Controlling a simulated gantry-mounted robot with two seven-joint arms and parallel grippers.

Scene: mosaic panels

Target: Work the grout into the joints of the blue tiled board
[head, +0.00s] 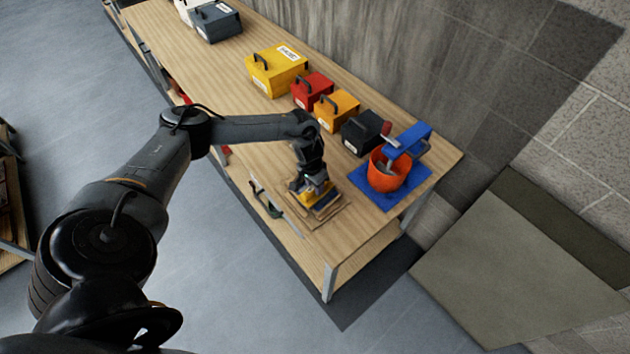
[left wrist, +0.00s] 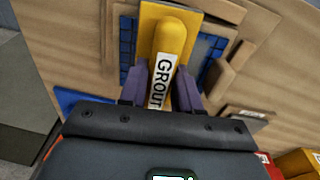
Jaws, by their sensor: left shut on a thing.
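My left gripper (head: 313,186) is over the near edge of the wooden bench, and its purple fingers (left wrist: 161,90) are shut on the yellow grout float (left wrist: 152,20), around its rounded handle marked "GROUT". The float's yellow pad lies over the blue tiled board (left wrist: 127,45), hiding its middle. Dark blue tiles show on both sides of the pad. I cannot tell whether the pad touches the tiles. In the head view the yellow float (head: 318,198) shows just under the gripper. My right gripper is not in view.
Wooden pieces (left wrist: 240,52) lie close to the board's right side in the wrist view. An orange bucket (head: 385,178) stands on a blue mat (head: 411,182) at the bench's right end. Yellow, red, orange and dark boxes (head: 362,132) line the back. Bare bench (head: 250,158) lies left of the gripper.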

